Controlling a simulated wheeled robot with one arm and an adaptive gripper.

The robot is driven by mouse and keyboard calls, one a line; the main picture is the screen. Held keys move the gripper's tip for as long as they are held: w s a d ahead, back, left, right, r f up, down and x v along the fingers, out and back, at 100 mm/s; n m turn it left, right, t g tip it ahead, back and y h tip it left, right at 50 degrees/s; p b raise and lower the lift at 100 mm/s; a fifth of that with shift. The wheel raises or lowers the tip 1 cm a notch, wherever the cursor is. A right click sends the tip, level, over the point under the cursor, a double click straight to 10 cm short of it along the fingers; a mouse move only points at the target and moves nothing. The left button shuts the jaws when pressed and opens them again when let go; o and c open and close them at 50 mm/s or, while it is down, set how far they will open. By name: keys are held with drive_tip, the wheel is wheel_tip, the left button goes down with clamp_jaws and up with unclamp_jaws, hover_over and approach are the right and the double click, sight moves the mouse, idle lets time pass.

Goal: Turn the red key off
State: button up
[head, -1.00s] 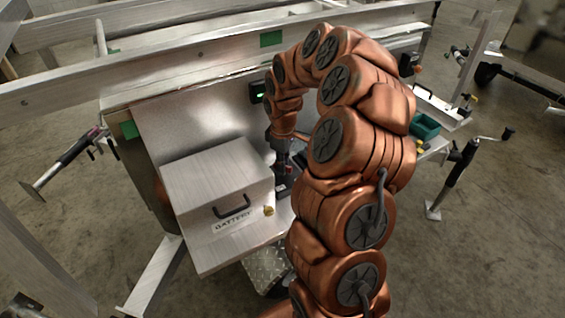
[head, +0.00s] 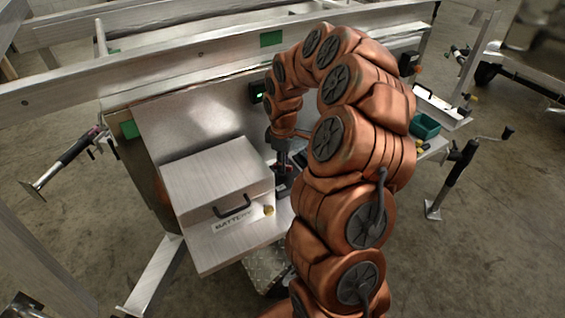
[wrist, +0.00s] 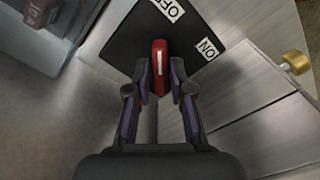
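The red key (wrist: 160,58) stands on a black plate (wrist: 122,42) in the wrist view, its long side running up and down the picture. A white OFF label (wrist: 168,9) lies above it and a white ON label (wrist: 207,48) to its right. My gripper (wrist: 160,75) has one fingertip on each side of the key, close against it, and appears shut on it.
The metal battery box (head: 215,175) with a black handle stands just left of my gripper. A brass knob (wrist: 296,62) is at the right in the wrist view. A green bin (head: 425,126) sits on the shelf to the right. The trailer rail (head: 180,60) runs behind.

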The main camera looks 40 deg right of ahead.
drive_tip(key=shift+o, duration=1.2)
wheel_tip(320, 180, up, 12)
